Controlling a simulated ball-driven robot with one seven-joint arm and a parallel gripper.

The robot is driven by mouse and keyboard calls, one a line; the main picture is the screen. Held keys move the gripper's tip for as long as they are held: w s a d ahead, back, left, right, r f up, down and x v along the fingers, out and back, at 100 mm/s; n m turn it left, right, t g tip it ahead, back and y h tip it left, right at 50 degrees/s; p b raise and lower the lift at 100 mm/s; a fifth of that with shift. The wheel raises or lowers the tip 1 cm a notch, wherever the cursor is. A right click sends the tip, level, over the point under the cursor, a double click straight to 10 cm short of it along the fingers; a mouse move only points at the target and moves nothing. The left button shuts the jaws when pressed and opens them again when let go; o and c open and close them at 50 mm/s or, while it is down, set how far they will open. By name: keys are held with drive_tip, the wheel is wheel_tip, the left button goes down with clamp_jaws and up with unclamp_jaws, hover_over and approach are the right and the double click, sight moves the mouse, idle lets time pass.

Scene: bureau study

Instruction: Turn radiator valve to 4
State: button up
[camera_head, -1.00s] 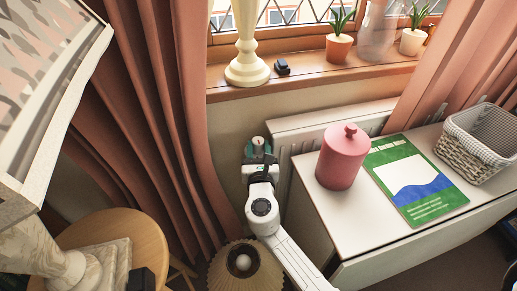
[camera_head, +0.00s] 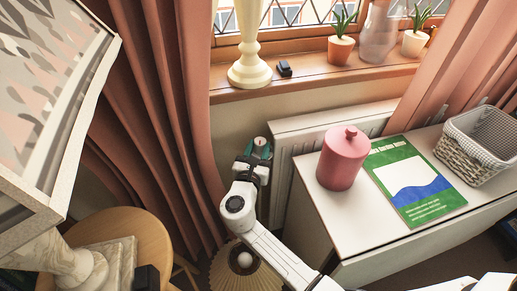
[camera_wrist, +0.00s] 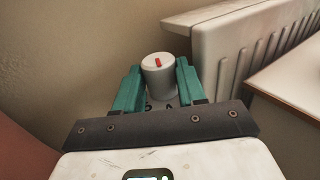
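The radiator valve knob (camera_wrist: 158,80) is a pale, round cap with a red mark on its top face, in the middle of the wrist view. The red mark runs nearly up and down there. My gripper (camera_wrist: 160,82) has one green finger on each side of the knob, with little or no gap; I cannot tell whether they touch it. In the head view my gripper (camera_head: 257,155) is low by the wall at the radiator's left end, with the knob (camera_head: 260,142) just past its fingertips' near side. No numbers on the knob are readable.
The white radiator (camera_head: 285,150) stands right of the valve, behind a white desk (camera_head: 325,215) with a red canister (camera_head: 343,160). Pink curtains (camera_head: 160,110) hang to the left. A lamp shade (camera_head: 235,272) is below my arm, and the windowsill (camera_head: 305,83) is above.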

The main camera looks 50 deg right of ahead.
drive_tip(key=shift+o, duration=0.8)
drive_tip(key=v, duration=1)
drive_tip(key=shift+s+a+p, duration=0.15)
drive_tip(key=shift+a+p, duration=0.2)
drive_tip(key=shift+p, duration=0.1)
